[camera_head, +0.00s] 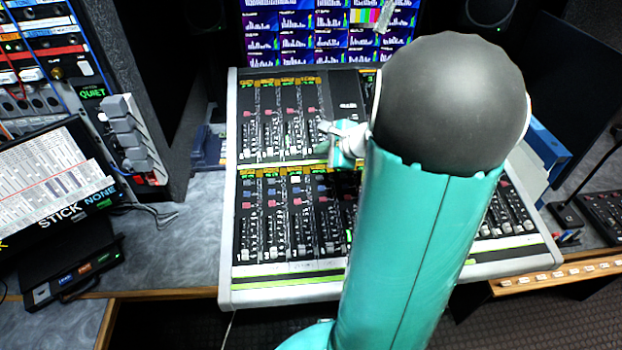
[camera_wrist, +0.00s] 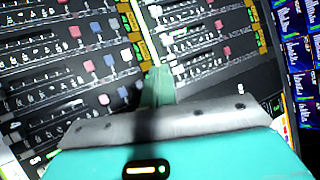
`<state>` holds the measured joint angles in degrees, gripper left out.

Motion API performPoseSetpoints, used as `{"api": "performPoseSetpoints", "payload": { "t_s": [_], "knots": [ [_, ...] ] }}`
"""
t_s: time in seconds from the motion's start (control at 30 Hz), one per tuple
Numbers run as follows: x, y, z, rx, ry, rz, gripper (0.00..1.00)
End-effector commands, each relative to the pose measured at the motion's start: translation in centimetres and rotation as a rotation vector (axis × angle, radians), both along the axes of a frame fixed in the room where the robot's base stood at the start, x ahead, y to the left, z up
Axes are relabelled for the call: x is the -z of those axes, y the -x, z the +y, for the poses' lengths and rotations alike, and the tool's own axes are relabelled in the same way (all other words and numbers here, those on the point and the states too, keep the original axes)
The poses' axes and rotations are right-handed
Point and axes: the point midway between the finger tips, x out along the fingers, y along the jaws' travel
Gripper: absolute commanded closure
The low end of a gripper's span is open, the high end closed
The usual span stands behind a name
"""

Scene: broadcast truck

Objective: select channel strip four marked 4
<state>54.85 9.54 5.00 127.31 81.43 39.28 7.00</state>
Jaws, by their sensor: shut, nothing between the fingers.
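The mixing console (camera_head: 288,281) stands in the middle of the head view, with an upper and a lower bank of channel strips. The upper bank (camera_head: 285,118) and lower bank (camera_head: 290,215) carry small coloured buttons and faders under yellow displays. I cannot read a 4 on any strip. My gripper (camera_head: 332,150) is over the console near the divider between the banks. In the wrist view my gripper (camera_wrist: 158,85) is shut and empty, its tip near the pale dividing strip (camera_wrist: 139,30), with button rows on both sides. Contact cannot be told. My arm hides the console's right-centre part.
Monitors (camera_head: 290,30) stand behind the console. A rack (camera_head: 40,60) and a tilted screen labelled STICK NONE (camera_head: 55,175) are at the left. A black panel (camera_head: 603,213) and a wooden desk edge with buttons (camera_head: 560,274) are at the right.

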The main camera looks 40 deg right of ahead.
Motion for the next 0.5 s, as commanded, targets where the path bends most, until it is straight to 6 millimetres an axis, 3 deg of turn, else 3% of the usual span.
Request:
{"api": "performPoseSetpoints", "payload": {
  "t_s": [0.13, 0.5],
  "knots": [
    [0.3, 0.25, -0.99, 0.034, -0.016, -0.005, 1.0],
    [0.41, 0.37, -1.3, 0.041, -0.017, -0.005, 1.0]
  ]
}}
